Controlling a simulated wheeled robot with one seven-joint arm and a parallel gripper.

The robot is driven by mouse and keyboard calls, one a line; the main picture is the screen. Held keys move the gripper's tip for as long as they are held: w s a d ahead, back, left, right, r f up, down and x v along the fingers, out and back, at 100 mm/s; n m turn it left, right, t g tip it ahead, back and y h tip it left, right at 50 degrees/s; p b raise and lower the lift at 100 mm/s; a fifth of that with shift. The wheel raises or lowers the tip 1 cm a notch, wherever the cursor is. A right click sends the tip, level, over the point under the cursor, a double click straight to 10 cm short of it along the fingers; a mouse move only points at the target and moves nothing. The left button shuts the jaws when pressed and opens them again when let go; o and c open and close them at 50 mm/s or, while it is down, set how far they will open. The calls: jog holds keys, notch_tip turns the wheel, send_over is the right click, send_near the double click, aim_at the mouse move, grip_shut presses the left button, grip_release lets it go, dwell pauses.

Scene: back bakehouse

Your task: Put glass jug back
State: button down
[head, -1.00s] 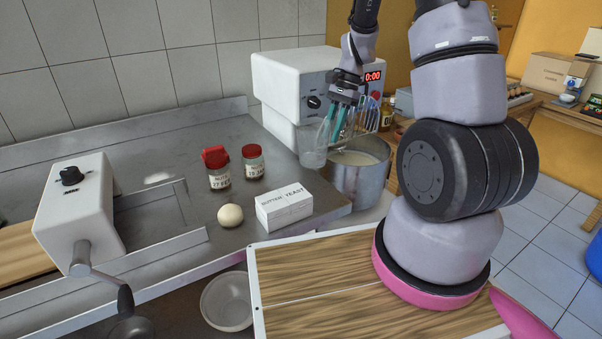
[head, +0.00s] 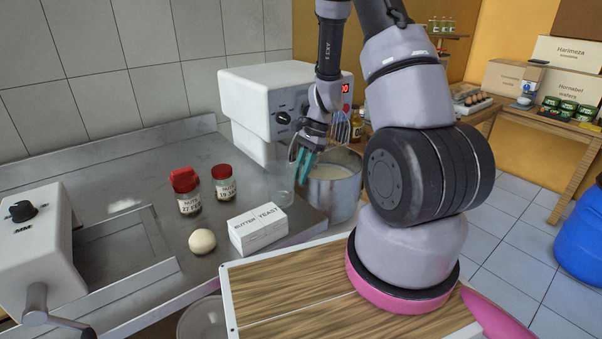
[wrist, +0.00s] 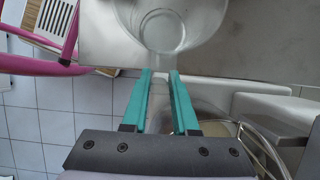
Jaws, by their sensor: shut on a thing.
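The clear glass jug (head: 283,180) is at the right end of the steel bench, left of the steel mixing bowl (head: 334,188). It looks upright. I cannot tell whether its base touches the bench. My gripper (head: 305,165) is at the jug's right side, with teal fingers pointing down in the head view. In the wrist view the jug (wrist: 165,48) is just beyond the fingertips (wrist: 160,75), partly cut off by the top edge. The fingers are shut on its handle side; the handle itself is hard to make out.
The bench (head: 150,235) also bears a butter yeast box (head: 258,230), two red-lidded jars (head: 187,192) (head: 224,183), a pale round ball (head: 202,241) and a white cranked machine (head: 35,245). The white mixer (head: 262,100) stands close behind the jug.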

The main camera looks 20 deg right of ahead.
jog(key=c, duration=0.7)
grip_release()
jog(key=v, duration=1.2)
jog(key=s+a+r+n+t+h, duration=0.1)
jog(key=s+a+r+n+t, duration=0.15)
jog(key=r, duration=0.55)
jog(key=s+a+r+n+t, duration=0.1)
jog(key=s+r+n, duration=0.15)
jog(key=r, duration=0.55)
jog(key=s+r+n+t, duration=0.1)
jog(key=s+r, duration=0.2)
jog(key=s, duration=0.1)
jog(key=s+a+r+n+t+h, duration=0.1)
jog(key=s+r+n+t, duration=0.1)
jog(key=s, duration=0.3)
jog(key=s+a+r+n+t, duration=0.1)
jog(key=s+r+n+t, duration=0.1)
jog(key=s+r, duration=0.2)
jog(key=shift+s+a+r, duration=0.1)
jog(key=shift+s+r, duration=0.05)
jog(key=shift+r, duration=0.5)
